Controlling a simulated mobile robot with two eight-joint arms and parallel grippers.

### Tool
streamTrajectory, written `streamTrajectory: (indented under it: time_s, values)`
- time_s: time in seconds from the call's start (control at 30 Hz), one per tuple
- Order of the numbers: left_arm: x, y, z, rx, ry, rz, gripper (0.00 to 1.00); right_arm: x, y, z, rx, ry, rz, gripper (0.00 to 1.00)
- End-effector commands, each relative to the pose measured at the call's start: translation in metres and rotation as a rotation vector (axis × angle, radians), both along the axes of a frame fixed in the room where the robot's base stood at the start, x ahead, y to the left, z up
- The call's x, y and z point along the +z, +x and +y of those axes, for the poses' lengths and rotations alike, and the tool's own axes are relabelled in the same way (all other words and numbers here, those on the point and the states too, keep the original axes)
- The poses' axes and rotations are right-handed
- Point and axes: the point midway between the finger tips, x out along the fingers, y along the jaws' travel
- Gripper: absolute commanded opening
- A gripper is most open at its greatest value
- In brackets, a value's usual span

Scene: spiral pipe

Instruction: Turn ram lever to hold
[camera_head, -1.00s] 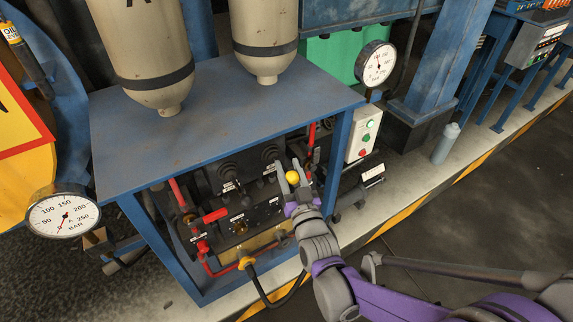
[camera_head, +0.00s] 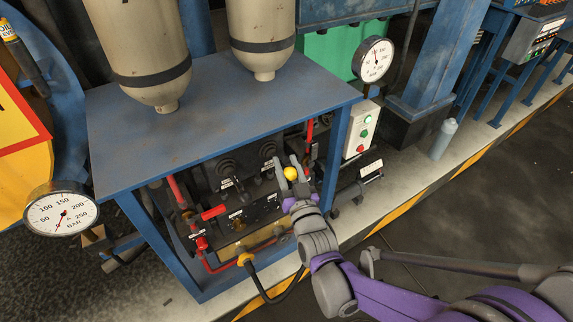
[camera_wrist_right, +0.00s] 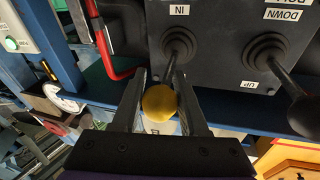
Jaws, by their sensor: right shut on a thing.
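A lever with a yellow ball knob (camera_head: 291,173) stands on the dark valve panel under the blue bench. In the right wrist view the knob (camera_wrist_right: 159,102) sits between my right fingers, and its rod runs up to a black boot (camera_wrist_right: 179,43) beside an "IN" label. My right gripper (camera_head: 290,172) is shut on this lever; it also shows in the wrist view (camera_wrist_right: 160,100). A second lever (camera_wrist_right: 304,114) with a dark knob, beside "UP" and "DOWN" labels, is apart from the fingers. My left gripper is not in view.
The blue bench top (camera_head: 215,105) overhangs the panel. A blue post (camera_head: 334,150) and a push-button box (camera_head: 362,128) stand just right of my gripper. Red pipes and a red handle (camera_head: 213,212) are to its left. Open floor lies at the right.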

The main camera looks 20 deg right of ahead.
Motion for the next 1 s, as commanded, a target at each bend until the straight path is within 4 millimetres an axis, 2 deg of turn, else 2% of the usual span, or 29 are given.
streamTrajectory:
  time_s: [0.2, 0.23, 0.4, 0.77, 0.87, 1.0]
  values:
    - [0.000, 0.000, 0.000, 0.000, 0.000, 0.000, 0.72, 0.000, -0.001, -0.001, -0.002, -0.001, -0.002, 0.00]
    - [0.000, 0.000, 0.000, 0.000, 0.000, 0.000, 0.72, 0.000, -0.001, -0.001, -0.002, -0.001, -0.002, 0.45]
    - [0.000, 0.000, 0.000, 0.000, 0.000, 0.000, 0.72, 0.000, -0.001, -0.001, -0.002, -0.001, -0.001, 0.72]
    - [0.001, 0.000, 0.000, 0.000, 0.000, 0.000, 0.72, 0.000, -0.006, 0.000, 0.000, 0.000, -0.001, 0.72]
    - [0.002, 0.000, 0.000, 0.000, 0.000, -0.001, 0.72, -0.002, -0.019, -0.001, 0.000, 0.000, -0.001, 0.72]
    - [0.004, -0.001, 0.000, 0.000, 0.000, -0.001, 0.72, -0.005, -0.047, -0.001, 0.000, 0.000, -0.001, 0.72]
